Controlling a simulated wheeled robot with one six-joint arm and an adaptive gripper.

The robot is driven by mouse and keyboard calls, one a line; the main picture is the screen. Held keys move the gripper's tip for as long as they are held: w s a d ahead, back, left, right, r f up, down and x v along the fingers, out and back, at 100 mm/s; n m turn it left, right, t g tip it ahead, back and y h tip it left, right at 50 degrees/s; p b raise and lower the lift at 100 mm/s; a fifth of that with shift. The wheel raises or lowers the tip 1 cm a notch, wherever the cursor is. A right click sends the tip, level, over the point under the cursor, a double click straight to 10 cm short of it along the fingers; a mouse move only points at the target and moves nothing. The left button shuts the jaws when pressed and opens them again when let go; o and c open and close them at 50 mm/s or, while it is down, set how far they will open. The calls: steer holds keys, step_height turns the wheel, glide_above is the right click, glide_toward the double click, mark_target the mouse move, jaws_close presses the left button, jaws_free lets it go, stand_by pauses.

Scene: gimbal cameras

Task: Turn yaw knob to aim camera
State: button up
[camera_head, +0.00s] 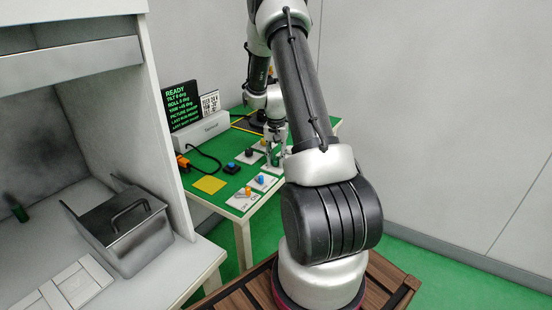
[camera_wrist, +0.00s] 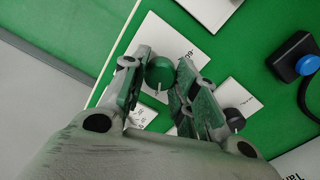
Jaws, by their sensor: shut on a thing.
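A green round knob (camera_wrist: 160,72) with a white pointer mark sits on a white plate (camera_wrist: 188,55) in the wrist view. My gripper (camera_wrist: 165,80) has its fingers on either side of this knob, shut on it. The plate's print is too small to read for certain. In the head view my gripper (camera_head: 275,156) is at the far right of the green table (camera_head: 215,208), and the knob there is hard to make out. A dark screen (camera_head: 182,108) shows READY and tilt, roll and yaw lines in green; the yaw value is not clearly readable.
Beside the knob are a dark knob (camera_wrist: 235,118) and a black box with a blue button (camera_wrist: 302,62). Orange (camera_head: 248,191) and blue (camera_head: 259,179) knobs stand nearer on the table. A yellow square (camera_head: 209,184) lies at left. A metal bin (camera_head: 125,230) stands in the left booth.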

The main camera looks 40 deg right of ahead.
mark_target(276, 159)
steer(key=o, duration=1)
steer(key=shift+r, duration=0.15)
step_height(276, 159, up, 12)
steer(key=shift+f, duration=0.1)
